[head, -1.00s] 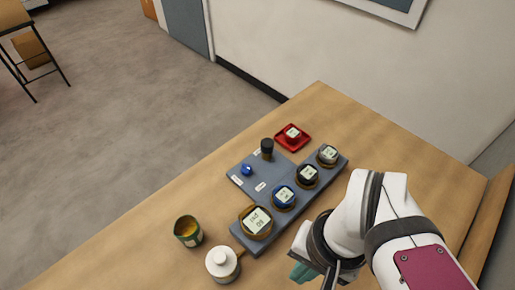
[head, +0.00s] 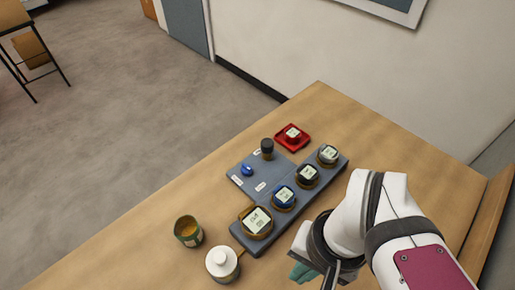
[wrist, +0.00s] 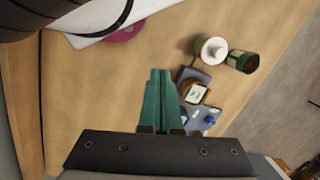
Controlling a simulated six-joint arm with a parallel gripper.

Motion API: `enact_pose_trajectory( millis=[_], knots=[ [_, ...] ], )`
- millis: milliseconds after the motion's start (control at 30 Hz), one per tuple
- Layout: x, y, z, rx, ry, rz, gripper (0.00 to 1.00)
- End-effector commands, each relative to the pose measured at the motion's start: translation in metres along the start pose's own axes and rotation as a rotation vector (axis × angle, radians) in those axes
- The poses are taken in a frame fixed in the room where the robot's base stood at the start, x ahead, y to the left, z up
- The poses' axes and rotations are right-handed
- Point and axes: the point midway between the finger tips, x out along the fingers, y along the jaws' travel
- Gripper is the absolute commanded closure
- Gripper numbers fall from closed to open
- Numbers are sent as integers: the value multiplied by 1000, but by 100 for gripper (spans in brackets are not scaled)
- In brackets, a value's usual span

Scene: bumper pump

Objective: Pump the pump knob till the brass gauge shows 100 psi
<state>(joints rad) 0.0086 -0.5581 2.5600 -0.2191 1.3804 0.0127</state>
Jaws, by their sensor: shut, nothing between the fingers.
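A grey panel (head: 236,180) on the wooden table carries a black upright knob (head: 267,148) and a low blue knob (head: 247,170); I cannot tell which is the pump knob. The large brass-rimmed gauge (head: 256,222) sits at the panel's near end; its display is too blurred to read now. It also shows in the wrist view (wrist: 195,94), beyond the fingertips. My gripper (head: 302,272) is shut and empty, to the right of the gauge and apart from it. Its teal fingers (wrist: 160,75) lie together in the wrist view.
Smaller gauges, one blue (head: 284,197) and one black (head: 307,175), stand in the row, with another (head: 328,154) at the far end. A red tray (head: 293,136) holds a small gauge.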

Motion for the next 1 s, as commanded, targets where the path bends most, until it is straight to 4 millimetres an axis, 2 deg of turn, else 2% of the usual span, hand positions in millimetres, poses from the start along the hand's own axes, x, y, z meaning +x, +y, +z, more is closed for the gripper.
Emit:
enact_pose_trajectory(
  millis=[667, 767, 867, 1000],
  knots=[
    [0, -3, -2, 4, 0, -8, 100],
    [-2, -20, -12, 38, -2, -59, 100],
    [-7, -55, -35, 114, -2, -164, 100],
    [-13, -108, -81, 270, 6, -329, 100]
  ],
)
